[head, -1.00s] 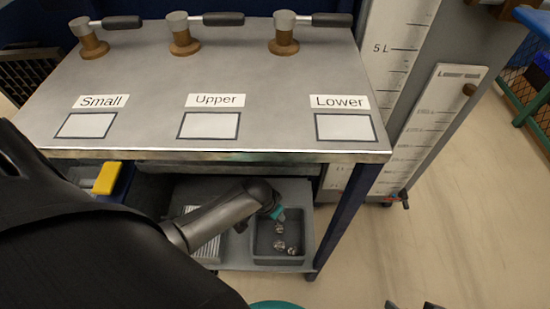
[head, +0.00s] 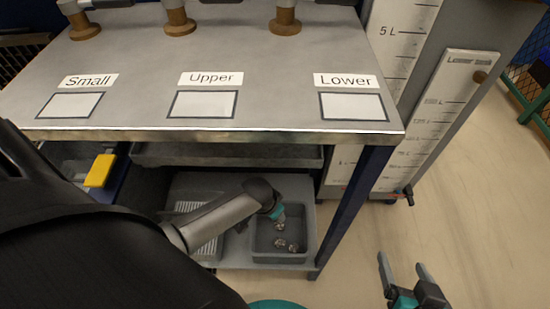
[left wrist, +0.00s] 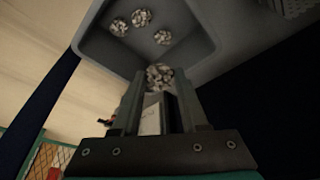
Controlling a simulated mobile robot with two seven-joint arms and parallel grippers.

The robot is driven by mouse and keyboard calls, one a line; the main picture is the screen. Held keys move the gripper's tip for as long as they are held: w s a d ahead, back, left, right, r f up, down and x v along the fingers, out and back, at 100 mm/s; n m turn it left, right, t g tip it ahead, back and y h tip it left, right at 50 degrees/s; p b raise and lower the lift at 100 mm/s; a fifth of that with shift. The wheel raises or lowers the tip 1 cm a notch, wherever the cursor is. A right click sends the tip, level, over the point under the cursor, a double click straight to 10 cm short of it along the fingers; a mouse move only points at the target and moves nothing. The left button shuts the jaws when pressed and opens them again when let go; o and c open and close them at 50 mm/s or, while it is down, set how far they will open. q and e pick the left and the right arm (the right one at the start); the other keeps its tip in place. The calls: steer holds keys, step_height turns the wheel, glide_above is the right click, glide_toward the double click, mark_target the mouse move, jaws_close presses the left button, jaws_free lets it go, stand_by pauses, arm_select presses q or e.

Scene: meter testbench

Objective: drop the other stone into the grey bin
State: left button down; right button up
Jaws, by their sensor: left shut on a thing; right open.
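The grey bin (head: 308,236) stands on the lower shelf under the table, at its right end. Several rough grey-white stones lie on its floor, such as one stone (head: 293,246); the left wrist view shows three there, including another stone (left wrist: 141,18). My left gripper (head: 279,219) reaches under the tabletop and points down over the bin. In the left wrist view it is shut on a stone (left wrist: 159,76) at its fingertips, over the bin's inside. My right gripper (head: 405,268) is open and empty over the floor, right of the table.
The tabletop (head: 150,110) overhangs my left arm, with a dark blue table leg (head: 358,205) just right of the bin. A ribbed grey tray (head: 205,250) is left of the bin. A gauge board (head: 440,130) stands to the right.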

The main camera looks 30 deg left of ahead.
steer(key=shift+w+a, duration=0.1)
steer(key=shift+a, duration=0.1)
arm_select(q)
steer(key=shift+c, duration=1.8)
jaws_free()
arm_select(e)
steer(key=shift+d+r, duration=0.1)
arm_select(q)
steer(key=shift+s+r+p, duration=0.25)
steer(key=shift+r+p, duration=0.35)
steer(key=shift+r, duration=0.1)
arm_select(e)
steer(key=s+d+f+g+h+p, duration=0.1)
steer(key=s+d+g+h+p, duration=0.2)
steer(key=s+d+g, duration=0.25)
arm_select(q)
steer(key=p+v, duration=0.6)
steer(key=v, duration=0.7)
steer(key=shift+r+p, duration=0.3)
steer(key=shift+r, duration=0.05)
arm_select(e)
steer(key=s+d+f+g, duration=0.1)
steer(key=s+f, duration=0.1)
steer(key=f, duration=0.5)
steer(key=s+d+f+g, duration=0.1)
steer(key=s+f, duration=0.1)
steer(key=f, duration=0.5)
arm_select(q)
steer(key=shift+s+a+f, duration=0.1)
